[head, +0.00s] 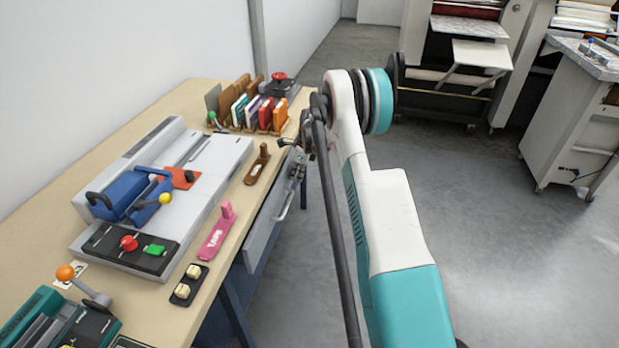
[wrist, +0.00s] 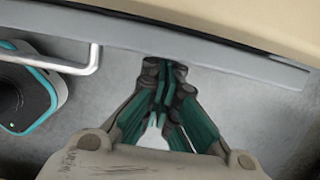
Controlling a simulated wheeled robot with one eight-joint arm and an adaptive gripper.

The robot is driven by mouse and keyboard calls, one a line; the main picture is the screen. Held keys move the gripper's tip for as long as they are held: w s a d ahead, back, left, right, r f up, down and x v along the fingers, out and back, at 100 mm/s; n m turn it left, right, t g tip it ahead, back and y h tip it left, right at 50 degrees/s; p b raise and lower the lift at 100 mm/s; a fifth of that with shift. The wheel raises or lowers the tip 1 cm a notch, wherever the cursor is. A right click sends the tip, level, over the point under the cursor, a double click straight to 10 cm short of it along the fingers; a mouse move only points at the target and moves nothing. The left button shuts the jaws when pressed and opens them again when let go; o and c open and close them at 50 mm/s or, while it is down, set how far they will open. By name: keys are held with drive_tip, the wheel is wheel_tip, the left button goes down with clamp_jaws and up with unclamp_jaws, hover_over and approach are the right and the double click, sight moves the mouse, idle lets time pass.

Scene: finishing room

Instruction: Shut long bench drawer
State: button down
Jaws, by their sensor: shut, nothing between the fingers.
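The long bench drawer (head: 264,226) is under the right edge of the workbench (head: 150,312), with a grey front and a bar handle (head: 285,203). In the wrist view its front (wrist: 225,62) is a pale grey strip, with a narrow darker band between it and the beige bench top (wrist: 270,22). The handle (wrist: 55,66) is left of my gripper (wrist: 163,66). My gripper is shut and empty, its fingertips at the drawer front; I cannot tell whether they touch it.
On the bench are a grey machine with a blue clamp (head: 130,196), a pink-handled tool (head: 217,232), a brown-handled tool (head: 257,164) and a rack of coloured booklets (head: 262,112). The grey floor (head: 490,240) to the right is clear. Grey cabinets (head: 575,125) stand at the back right.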

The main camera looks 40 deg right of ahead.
drive_tip(key=shift+w+a, duration=0.5)
drive_tip(key=shift+w, duration=0.1)
